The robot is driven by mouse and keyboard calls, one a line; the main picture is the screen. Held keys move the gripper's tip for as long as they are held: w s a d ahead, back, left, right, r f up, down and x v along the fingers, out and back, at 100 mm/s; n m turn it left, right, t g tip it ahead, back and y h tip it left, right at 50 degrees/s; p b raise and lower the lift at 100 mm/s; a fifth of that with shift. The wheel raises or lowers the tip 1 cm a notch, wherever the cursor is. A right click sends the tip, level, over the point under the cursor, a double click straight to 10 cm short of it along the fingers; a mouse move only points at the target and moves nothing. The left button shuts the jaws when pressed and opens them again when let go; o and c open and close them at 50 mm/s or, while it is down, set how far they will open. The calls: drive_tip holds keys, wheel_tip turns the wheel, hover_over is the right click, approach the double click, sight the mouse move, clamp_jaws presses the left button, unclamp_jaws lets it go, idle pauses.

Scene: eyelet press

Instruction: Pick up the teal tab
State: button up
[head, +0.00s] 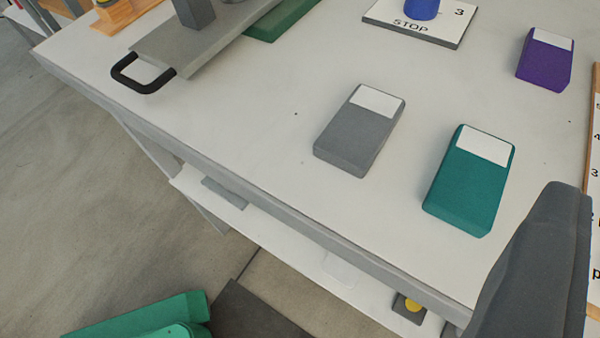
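The teal tab (462,197) is a flat teal block with a white patch at its far end. It lies on the white table near the front edge, right of centre in the head view, with nothing on it. One dark grey part of my gripper (540,250) shows at the lower right, in front of the table. It appears just right of and below the teal tab in the picture. I see no contact with the tab. The rest of my gripper is out of the picture, so its opening does not show.
A similar grey tab (350,141) lies left of the teal one, and a purple tab (543,68) lies behind it. A STOP plate (455,30) with a blue knob (424,8) is at the back. A grey plate with a black handle (143,86) stands at upper left.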

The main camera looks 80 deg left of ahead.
drive_tip(key=s+a+f+g+y, duration=0.15)
drive_tip(key=s+f, duration=0.25)
drive_tip(key=f, duration=0.4)
drive_tip(key=b, duration=0.2)
approach(470, 184)
drive_tip(key=shift+w+a+f+g+y, duration=0.2)
drive_tip(key=shift+w+f, duration=0.15)
drive_tip(key=shift+w, duration=0.15)
drive_tip(key=shift+w+a+f+g+y, duration=0.1)
drive_tip(key=shift+w+a+f+y, duration=0.1)
drive_tip(key=shift+w+f, duration=0.25)
drive_tip(key=shift+w+a, duration=0.35)
drive_tip(key=shift+w, duration=0.25)
drive_tip(key=b+x, duration=0.1)
drive_tip(key=x, duration=0.3)
drive_tip(key=shift+f, duration=0.1)
drive_tip(key=shift+w+a, duration=0.25)
drive_tip(key=shift+w, duration=0.1)
drive_tip(key=shift+c, duration=0.3)
drive_tip(key=c, duration=1)
